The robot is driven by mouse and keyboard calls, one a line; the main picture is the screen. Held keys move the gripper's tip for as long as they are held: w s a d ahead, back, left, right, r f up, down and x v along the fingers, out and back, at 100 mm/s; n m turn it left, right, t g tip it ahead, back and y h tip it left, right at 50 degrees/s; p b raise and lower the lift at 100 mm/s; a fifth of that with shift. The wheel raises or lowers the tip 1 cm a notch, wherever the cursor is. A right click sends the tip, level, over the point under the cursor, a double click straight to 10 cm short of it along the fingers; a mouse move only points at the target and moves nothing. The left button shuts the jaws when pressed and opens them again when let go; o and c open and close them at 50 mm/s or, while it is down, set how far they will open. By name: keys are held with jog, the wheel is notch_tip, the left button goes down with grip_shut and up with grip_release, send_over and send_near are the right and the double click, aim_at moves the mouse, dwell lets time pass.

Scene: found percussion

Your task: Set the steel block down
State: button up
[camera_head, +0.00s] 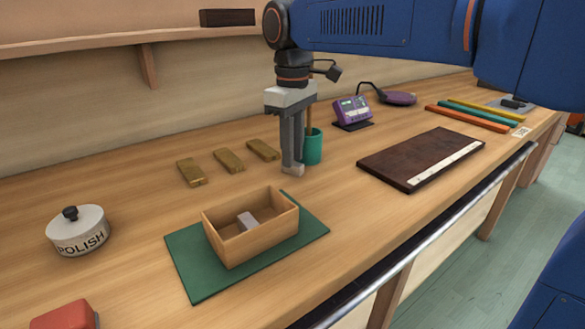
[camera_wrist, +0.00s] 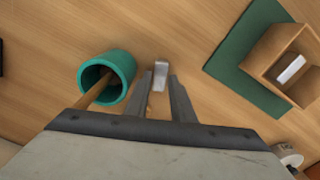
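My gripper (camera_head: 293,165) points straight down over the bench, just left of the teal cup in the head view. A small bright grey piece, which looks like the steel block (camera_wrist: 160,73), sits between the fingertips in the wrist view, and the fingers are shut on it. Another pale grey block (camera_head: 247,221) lies inside the open wooden box (camera_head: 225,258), which also shows in the wrist view (camera_wrist: 262,55).
The box stands on a green mat (camera_head: 195,280). The teal cup (camera_head: 313,148) with a wooden stick is close beside my gripper. Several brass bars (camera_head: 229,161) lie to the left. A dark board (camera_head: 400,165) lies right. Bare wood is in front of my gripper.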

jog(key=shift+f, duration=1)
grip_shut()
notch_tip(320, 180, up, 18)
